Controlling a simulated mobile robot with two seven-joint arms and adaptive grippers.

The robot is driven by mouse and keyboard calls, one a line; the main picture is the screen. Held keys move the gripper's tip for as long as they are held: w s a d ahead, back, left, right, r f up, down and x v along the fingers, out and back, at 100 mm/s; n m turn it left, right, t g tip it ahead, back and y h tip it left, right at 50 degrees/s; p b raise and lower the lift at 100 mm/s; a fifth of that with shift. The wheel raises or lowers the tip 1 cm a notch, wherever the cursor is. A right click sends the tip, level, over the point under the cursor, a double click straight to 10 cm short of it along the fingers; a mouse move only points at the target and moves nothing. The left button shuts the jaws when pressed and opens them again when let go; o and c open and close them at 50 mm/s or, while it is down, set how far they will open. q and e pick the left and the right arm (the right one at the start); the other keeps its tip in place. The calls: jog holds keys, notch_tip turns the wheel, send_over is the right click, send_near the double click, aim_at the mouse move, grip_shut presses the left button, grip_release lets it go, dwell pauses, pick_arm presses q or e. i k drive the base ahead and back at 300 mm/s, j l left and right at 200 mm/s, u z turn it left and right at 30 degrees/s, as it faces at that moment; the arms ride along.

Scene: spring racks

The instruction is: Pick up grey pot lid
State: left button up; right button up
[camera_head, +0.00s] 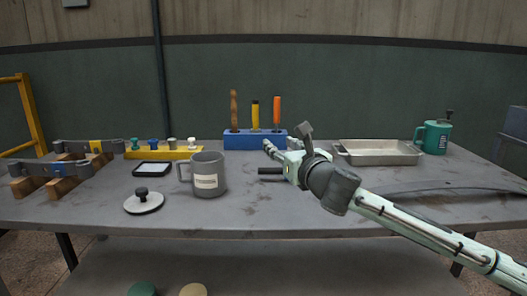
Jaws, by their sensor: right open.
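The grey pot lid (144,204) lies flat near the front left of the table, a pale round disc with a dark knob standing up in its middle. My right gripper (265,158) is open and empty. It is above the middle of the table, well to the right of the lid, with its fingers pointing left. The grey mug (207,174) with a label stands between the gripper and the lid. My left gripper is not in view.
A black-framed tile (153,168) lies behind the lid. A yellow rack (164,153) with several knobs, a blue block (255,140) with three upright tools, a metal tray (379,153) and a green mug (433,137) stand farther back. Spring racks on wooden blocks (44,186) occupy the left.

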aim_at(144, 202)
jog(key=k+l, duration=0.25)
jog(key=k, duration=0.15)
jog(key=k+l, duration=0.2)
jog(key=k, duration=0.2)
